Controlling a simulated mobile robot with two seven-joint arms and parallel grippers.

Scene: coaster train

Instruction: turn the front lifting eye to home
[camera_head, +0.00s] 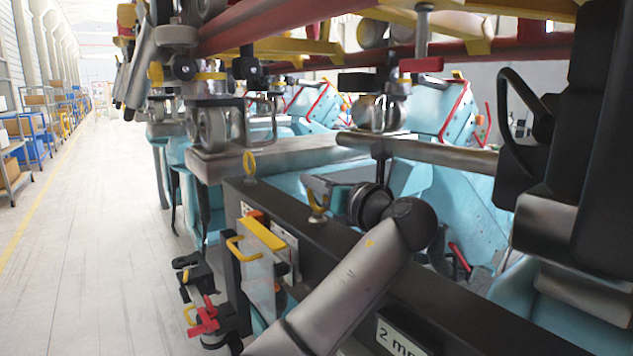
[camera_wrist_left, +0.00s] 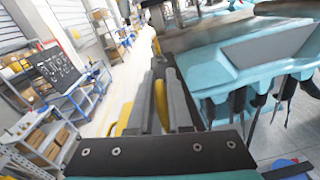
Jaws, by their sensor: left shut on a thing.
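A yellow lifting eye (camera_head: 317,212) stands on the dark beam, partly hidden by my left gripper (camera_head: 319,192). The gripper reaches it from the right and is shut on it. In the left wrist view my left gripper's two grey fingers (camera_wrist_left: 166,88) have the yellow ring (camera_wrist_left: 160,104) edge-on between them. A second yellow lifting eye (camera_head: 249,163) stands upright and free near the beam's far end. I cannot tell from its markings which eye is the front one. My right gripper does not show.
A yellow handle (camera_head: 262,235) and red and black fittings (camera_head: 207,318) are on the beam's left side. Coaster rails and wheels (camera_head: 375,110) hang close above. Turquoise car bodies (camera_head: 460,215) lie to the right. The aisle floor (camera_head: 90,230) at left is clear; shelves (camera_head: 15,165) line it.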

